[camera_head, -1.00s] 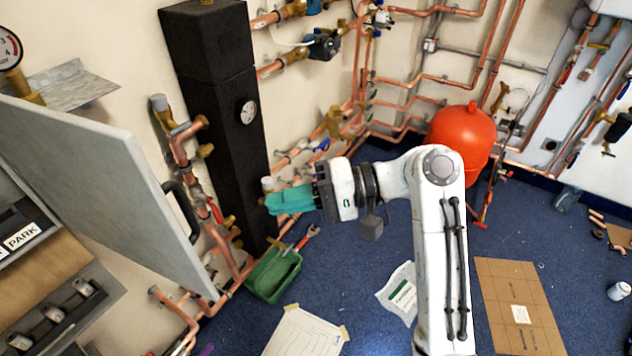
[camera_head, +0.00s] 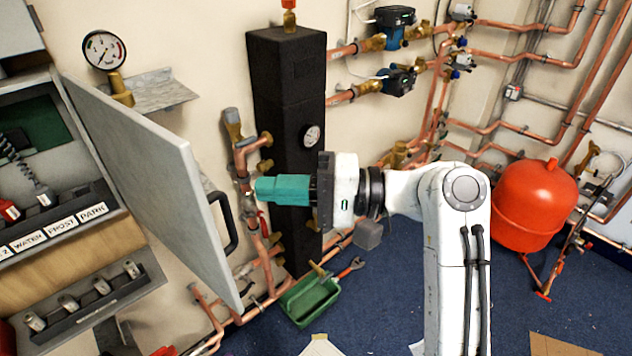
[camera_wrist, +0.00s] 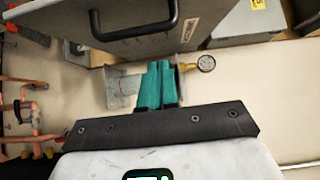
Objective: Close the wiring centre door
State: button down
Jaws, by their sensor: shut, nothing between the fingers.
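The grey wiring centre door (camera_head: 150,175) stands swung open on the left in the head view, hinged at its far left edge. Its black handle (camera_head: 224,222) is near the free edge on the right-hand face. My gripper (camera_head: 258,190) has teal fingers, shut and empty, pointing left just right of the handle in the picture; contact cannot be seen. In the wrist view the door (camera_wrist: 130,28) spans the upper left, its handle (camera_wrist: 135,30) hangs above and left of my shut fingers (camera_wrist: 156,68). The open wiring centre (camera_head: 70,215) shows labelled slots.
A black column (camera_head: 290,120) with a gauge and copper pipes stand behind my gripper. A pressure gauge (camera_head: 104,50) is above the door. A green tray (camera_head: 312,300) sits on the blue floor, and a red vessel (camera_head: 535,205) stands at right.

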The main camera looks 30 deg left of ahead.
jog(key=shift+s+a, duration=0.3)
jog(key=shift+s, duration=0.5)
jog(key=shift+s+a, duration=0.3)
jog(key=shift+s, duration=0.5)
jog(key=shift+p, duration=0.3)
